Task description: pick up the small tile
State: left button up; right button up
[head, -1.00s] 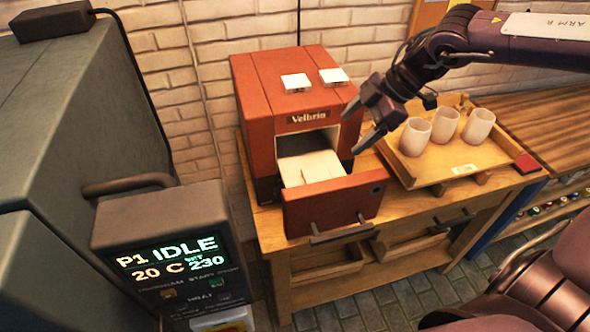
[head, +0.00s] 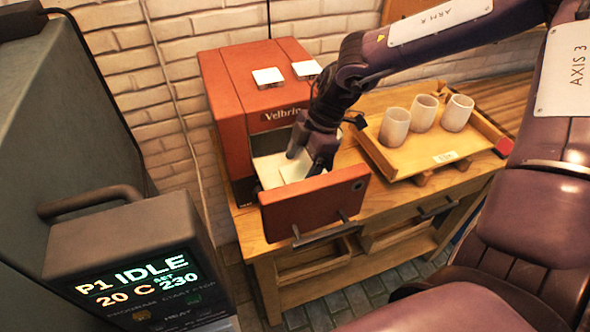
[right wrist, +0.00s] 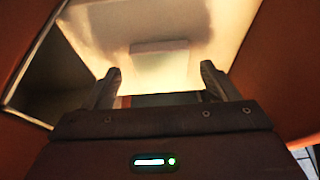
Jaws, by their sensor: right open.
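The small tile (right wrist: 160,60) is a pale, flat rectangle on the light floor of the open red drawer (head: 315,207). In the head view the tile (head: 290,172) is partly hidden by my right gripper. My right gripper (head: 306,160) points down into the drawer, at the mouth of the red Velbrin machine (head: 228,108). In the right wrist view its fingers (right wrist: 160,72) are apart with nothing held, and the tile lies ahead between them. I cannot tell the exact gap to the tile. My left gripper is not in view.
Two white squares (head: 267,77) sit on the machine's top. A wooden tray (head: 410,168) with three pale cups (head: 424,112) stands to the right on the wooden bench (head: 392,205). A grey unit with a lit panel (head: 140,280) is at the left.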

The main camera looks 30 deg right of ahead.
jog(key=shift+a+f, duration=0.2)
jog(key=shift+f, duration=0.2)
jog(key=c, duration=1.1)
jog(key=shift+r, duration=0.15)
